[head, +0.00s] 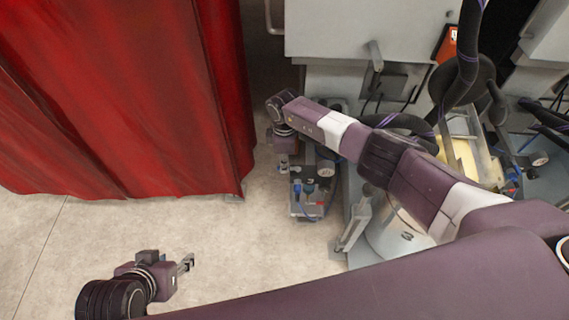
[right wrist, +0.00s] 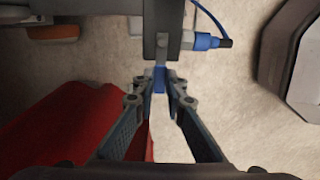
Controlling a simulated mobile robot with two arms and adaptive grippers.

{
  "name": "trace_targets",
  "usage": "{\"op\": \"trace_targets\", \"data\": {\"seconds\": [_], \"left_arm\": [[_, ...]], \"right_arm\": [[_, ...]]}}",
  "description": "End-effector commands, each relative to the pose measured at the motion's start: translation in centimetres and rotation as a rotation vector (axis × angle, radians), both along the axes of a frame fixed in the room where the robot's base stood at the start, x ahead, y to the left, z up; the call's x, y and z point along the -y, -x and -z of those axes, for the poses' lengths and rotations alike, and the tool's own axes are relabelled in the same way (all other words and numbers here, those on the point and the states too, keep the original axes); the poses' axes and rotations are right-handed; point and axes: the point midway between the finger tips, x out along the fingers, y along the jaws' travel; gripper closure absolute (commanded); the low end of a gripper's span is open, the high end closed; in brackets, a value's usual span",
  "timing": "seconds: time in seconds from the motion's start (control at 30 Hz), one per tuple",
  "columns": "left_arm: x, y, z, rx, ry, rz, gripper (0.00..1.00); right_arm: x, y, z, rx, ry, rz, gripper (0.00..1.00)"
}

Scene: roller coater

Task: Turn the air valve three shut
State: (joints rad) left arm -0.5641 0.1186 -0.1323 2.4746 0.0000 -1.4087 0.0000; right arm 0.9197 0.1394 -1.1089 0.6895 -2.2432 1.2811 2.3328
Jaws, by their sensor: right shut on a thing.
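My right gripper (right wrist: 160,88) is shut on a narrow blue valve handle (right wrist: 159,78) in the right wrist view. The handle hangs below a grey metal body (right wrist: 162,25), and the fingertips hide its sides. In the head view my right gripper (head: 283,165) reaches down beside a small grey unit (head: 307,207) with blue fittings. The number of the gripped valve is not readable. My left gripper (head: 190,262) is over bare floor at the lower left, away from the valves, and holds nothing I can see.
A red curtain (head: 120,100) hangs at the left, close to my right gripper. Grey machinery (head: 350,30) stands behind. A blue fitting (right wrist: 204,41) with a blue hose sits right of the handle. The pale floor (head: 240,250) is clear at the front left.

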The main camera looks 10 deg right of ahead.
Motion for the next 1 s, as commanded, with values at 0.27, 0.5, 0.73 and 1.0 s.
{"op": "trace_targets", "data": {"seconds": [0.27, 0.5, 0.73, 1.0], "left_arm": [[-0.13, 0.38, 0.12, -0.016, -0.003, -0.002, 0.60], [-0.14, 0.36, 0.11, -0.015, -0.003, -0.002, 0.60], [-0.15, 0.35, 0.09, -0.014, -0.004, -0.002, 0.60], [-0.06, 0.37, 0.17, -0.016, -0.003, 0.000, 0.60]], "right_arm": [[0.04, -0.16, -0.06, 0.002, 0.001, 0.017, 1.00], [0.06, -0.18, -0.07, 0.003, 0.001, 0.017, 0.88], [0.06, -0.13, -0.04, 0.001, 0.000, 0.015, 0.71], [0.05, -0.13, -0.24, 0.001, 0.000, 0.014, 0.71]]}}
